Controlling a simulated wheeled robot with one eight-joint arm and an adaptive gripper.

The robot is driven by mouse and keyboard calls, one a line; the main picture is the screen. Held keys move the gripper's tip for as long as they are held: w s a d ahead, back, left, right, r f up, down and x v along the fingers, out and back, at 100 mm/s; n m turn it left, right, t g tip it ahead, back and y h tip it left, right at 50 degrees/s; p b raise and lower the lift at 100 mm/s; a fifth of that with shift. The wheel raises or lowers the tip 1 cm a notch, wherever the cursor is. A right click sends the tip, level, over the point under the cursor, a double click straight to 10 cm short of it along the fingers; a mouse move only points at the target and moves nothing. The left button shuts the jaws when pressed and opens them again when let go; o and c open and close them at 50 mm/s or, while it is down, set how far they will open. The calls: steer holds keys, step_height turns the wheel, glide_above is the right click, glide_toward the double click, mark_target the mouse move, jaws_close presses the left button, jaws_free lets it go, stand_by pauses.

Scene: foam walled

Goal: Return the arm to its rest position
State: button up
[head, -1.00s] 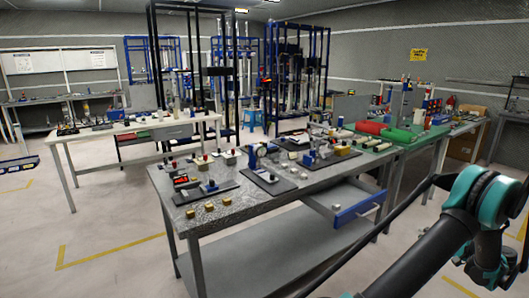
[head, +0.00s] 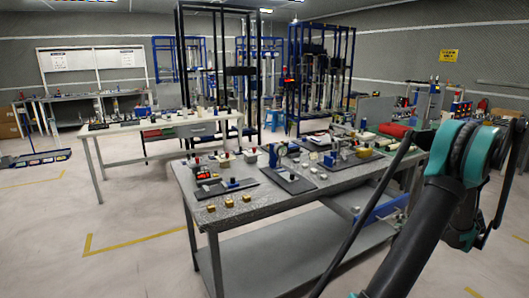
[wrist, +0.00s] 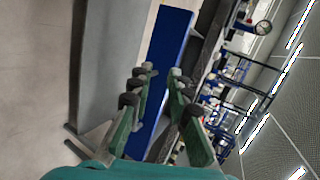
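My arm (head: 428,215) rises from the bottom right of the head view, with its teal and black joint at the right edge. My gripper (wrist: 161,76) shows in the wrist view, its two green fingers with dark pads apart. Nothing is seen between the fingers but the background. Beyond them is the blue drawer front (wrist: 168,45) of the workbench. In the head view the gripper itself is not visible, and the arm hides part of the blue drawer front (head: 383,208).
The grey workbench (head: 262,207) with small devices stands close in front. A white-topped table (head: 130,131) stands behind on the left. Blue and black racks (head: 322,75) stand at the back. Open floor (head: 130,215) lies at the left.

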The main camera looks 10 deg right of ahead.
steer(key=a+r+n+g+h, duration=0.2)
steer(key=a+n+g, duration=0.35)
steer(key=a, duration=2.45)
steer(key=s+a+f+n+h, duration=0.1)
steer(key=s+a+n+h, duration=0.1)
steer(key=s+a, duration=0.5)
steer(key=s+a+f+n+h, duration=0.2)
steer(key=s+a+n, duration=0.2)
steer(key=s+a, duration=0.3)
steer(key=s, duration=0.4)
steer(key=shift+s+f+g+h, duration=0.3)
steer(key=shift+g+h, duration=0.05)
steer(key=shift+h, duration=0.05)
